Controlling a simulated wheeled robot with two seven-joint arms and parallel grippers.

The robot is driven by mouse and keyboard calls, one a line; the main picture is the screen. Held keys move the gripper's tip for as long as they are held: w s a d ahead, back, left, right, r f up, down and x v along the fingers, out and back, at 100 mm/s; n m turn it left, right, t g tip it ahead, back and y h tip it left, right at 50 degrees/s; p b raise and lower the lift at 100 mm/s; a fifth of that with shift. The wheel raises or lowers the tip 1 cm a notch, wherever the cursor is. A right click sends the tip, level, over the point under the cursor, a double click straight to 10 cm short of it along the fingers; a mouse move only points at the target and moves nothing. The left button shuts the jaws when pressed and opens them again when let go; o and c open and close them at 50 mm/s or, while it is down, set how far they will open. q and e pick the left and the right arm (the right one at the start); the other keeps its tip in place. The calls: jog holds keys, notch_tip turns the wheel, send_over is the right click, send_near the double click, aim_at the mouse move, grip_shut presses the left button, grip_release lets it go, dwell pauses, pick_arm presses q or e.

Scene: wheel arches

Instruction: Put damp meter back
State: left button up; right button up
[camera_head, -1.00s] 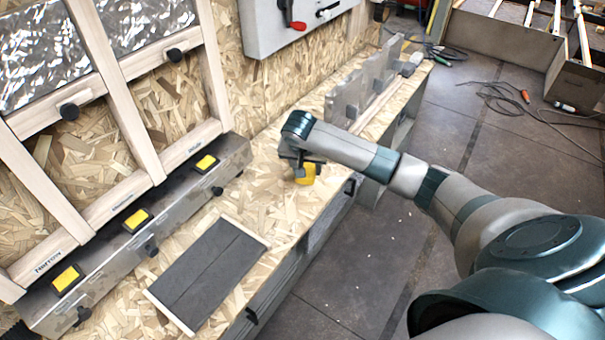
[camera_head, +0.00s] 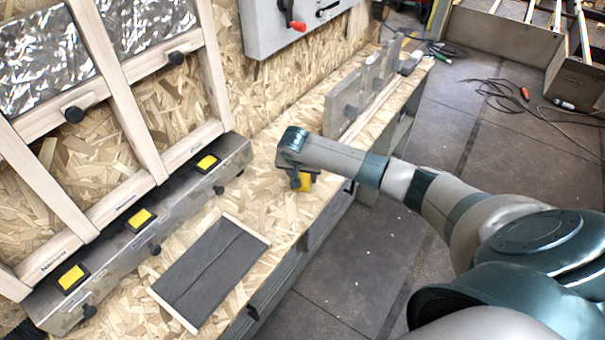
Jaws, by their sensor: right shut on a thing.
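I cannot tell whether the meter touches the bench. A dark grey mat (camera_head: 209,271) with pale end strips lies on the bench to the left, apart from the gripper. My left gripper is not in view.
A long metal rail (camera_head: 150,232) with yellow-faced blocks and black knobs runs along the wooden frame at left. An upright grey metal plate (camera_head: 362,92) stands behind the right arm. A grey box (camera_head: 300,22) hangs on the wall. Bench between mat and gripper is clear.

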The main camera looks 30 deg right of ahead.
jog(key=shift+f, duration=0.1)
jog(key=o, duration=0.9)
jog(key=b+v, duration=0.2)
jog(key=v, duration=1)
